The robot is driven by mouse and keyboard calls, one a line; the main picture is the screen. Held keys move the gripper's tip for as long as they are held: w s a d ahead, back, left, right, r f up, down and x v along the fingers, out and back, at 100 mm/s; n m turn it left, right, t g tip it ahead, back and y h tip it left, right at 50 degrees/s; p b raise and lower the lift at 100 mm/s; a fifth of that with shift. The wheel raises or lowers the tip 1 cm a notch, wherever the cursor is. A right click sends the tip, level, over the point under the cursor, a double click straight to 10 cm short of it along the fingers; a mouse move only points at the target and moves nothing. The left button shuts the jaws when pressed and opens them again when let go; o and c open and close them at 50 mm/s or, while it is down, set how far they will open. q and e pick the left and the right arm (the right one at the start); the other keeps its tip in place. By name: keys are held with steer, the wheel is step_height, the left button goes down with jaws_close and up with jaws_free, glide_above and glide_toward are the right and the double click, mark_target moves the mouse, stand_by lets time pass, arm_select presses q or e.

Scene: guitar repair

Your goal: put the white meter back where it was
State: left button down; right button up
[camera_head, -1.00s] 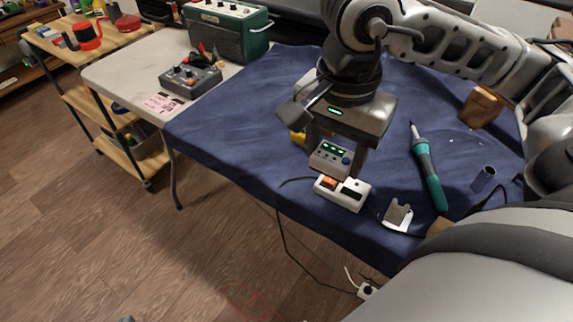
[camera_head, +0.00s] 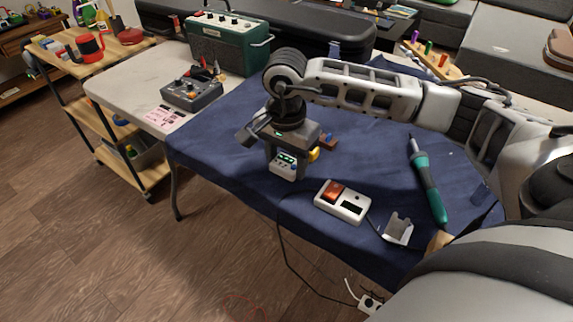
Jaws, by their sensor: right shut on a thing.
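My right gripper (camera_head: 288,150) points down over the left part of the blue cloth (camera_head: 225,140). My left gripper is not in view.
A grey pedal (camera_head: 191,91) and green amplifier (camera_head: 229,45) stand back left. A yellow-and-brown object (camera_head: 328,143) is behind my gripper.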

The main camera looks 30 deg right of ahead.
mark_target(286, 164)
steer(key=shift+f, duration=0.95)
steer(key=o, duration=1.1)
steer(key=shift+r, duration=0.2)
step_height(286, 164, up, 12)
